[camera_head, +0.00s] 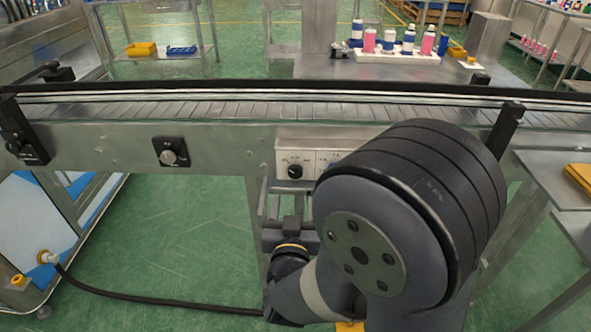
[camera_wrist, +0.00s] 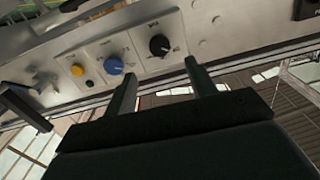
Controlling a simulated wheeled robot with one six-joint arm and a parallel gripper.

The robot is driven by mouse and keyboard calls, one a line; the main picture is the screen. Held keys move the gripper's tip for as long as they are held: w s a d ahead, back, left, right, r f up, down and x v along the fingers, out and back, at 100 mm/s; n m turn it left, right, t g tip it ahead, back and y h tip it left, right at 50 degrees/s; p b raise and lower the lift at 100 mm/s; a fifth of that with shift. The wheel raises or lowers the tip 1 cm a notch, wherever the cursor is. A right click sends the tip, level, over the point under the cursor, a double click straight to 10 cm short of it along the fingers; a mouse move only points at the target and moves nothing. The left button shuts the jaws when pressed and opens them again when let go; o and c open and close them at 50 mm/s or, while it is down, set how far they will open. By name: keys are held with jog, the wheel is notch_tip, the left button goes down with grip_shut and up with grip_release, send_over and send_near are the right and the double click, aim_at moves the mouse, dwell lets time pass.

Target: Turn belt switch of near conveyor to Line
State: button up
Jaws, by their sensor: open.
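The near conveyor (camera_head: 225,137) runs across the head view. A pale control panel (camera_head: 308,160) on its front side bears a black knob (camera_head: 295,171). My arm covers the panel's right part. In the wrist view, the panel shows the black knob (camera_wrist: 159,45), a blue knob (camera_wrist: 114,66), a yellow button and a green button. The labels are too small to read. My gripper (camera_wrist: 161,69) is open and empty, its two fingers pointing toward the panel. The black knob lies in line with the gap between the fingertips; contact cannot be judged.
A separate black plate with a grey knob (camera_head: 170,157) sits left of the panel on the conveyor's side. A black hose (camera_head: 150,299) runs low at the left. A metal table (camera_head: 560,180) stands at the right. Bottles stand on a bench behind.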

aim_at(295, 174)
jog(key=w, duration=0.9)
jog(key=shift+w+d, duration=0.15)
jog(key=shift+w, duration=0.1)
jog(key=c, duration=1)
